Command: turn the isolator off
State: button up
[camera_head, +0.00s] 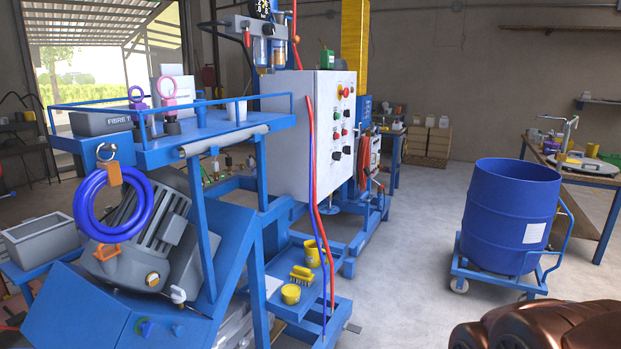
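A white control cabinet (305,135) stands upright on the blue machine frame near the middle of the view. On its narrow right-hand face is a red control on a yellow backing (344,92), near the top; it is too small to tell whether it is the isolator or an emergency stop, or which way it is set. Several black, green and red knobs and buttons sit below it. My gripper's fingers do not show. A rounded copper-brown shape at the bottom right looks like part of my own arm.
A blue drum (509,215) stands on a wheeled blue trolley (484,273) at right. A workbench (593,180) stands behind it. Red and blue hoses (316,190) hang down the cabinet's front edge. A low blue shelf (318,311) juts out below. Grey floor between machine and drum is clear.

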aim_at(336, 157)
jog(key=z, duration=1.15)
jog(key=i, duration=1.1)
jog(key=u, duration=1.5)
